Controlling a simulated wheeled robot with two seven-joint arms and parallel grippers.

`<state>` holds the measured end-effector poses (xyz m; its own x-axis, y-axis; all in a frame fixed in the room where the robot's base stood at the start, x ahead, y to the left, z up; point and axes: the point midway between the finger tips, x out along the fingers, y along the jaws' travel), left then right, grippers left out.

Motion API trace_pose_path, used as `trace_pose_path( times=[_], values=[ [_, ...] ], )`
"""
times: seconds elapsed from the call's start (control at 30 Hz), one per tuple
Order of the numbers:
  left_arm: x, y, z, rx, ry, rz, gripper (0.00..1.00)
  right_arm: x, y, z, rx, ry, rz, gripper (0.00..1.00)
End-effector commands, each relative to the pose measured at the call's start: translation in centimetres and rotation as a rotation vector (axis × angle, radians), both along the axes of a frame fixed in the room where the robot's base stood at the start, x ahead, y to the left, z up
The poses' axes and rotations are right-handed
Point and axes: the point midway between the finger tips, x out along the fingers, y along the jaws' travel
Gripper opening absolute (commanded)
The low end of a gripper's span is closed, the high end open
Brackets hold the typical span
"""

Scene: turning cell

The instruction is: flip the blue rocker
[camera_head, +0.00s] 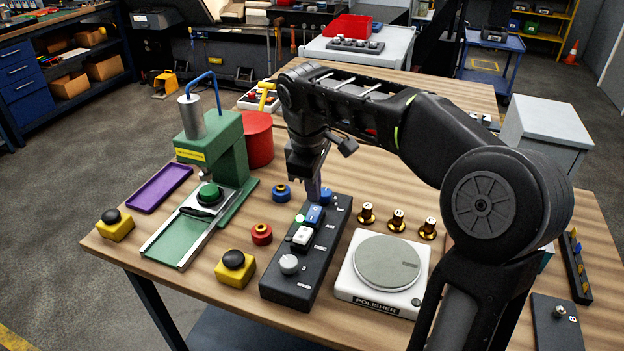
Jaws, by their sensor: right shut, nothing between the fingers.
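The blue rocker (315,216) is near the far end of a black control panel (292,290) on the wooden table. A white rocker (302,236) with a green light beside it and a grey knob (289,264) lie nearer on the same panel. My right gripper (314,200) points down over the far part of the panel, shut and empty. Its fingertips are right at the blue rocker's far end; whether they touch it I cannot tell. The gripper partly covers the panel behind the rocker. My left gripper is not in view.
A green press (228,150) and a red cylinder (257,140) stand to the left. Red (262,234) and blue (281,193) round pieces and a yellow button box (235,268) sit beside the panel. A white polisher (384,272) and several brass pieces (397,220) are on its right.

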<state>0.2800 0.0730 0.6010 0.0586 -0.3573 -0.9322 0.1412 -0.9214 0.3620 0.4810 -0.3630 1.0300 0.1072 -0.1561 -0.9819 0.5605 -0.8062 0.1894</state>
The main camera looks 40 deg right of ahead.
Motion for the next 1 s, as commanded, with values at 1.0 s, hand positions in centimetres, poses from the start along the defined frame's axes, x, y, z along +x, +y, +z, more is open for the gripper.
trace_pose_path(
  times=[1.0],
  values=[
    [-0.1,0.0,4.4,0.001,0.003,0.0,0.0,0.8,-1.2,-4.1,0.111,0.08,-0.003,0.0]
  ],
)
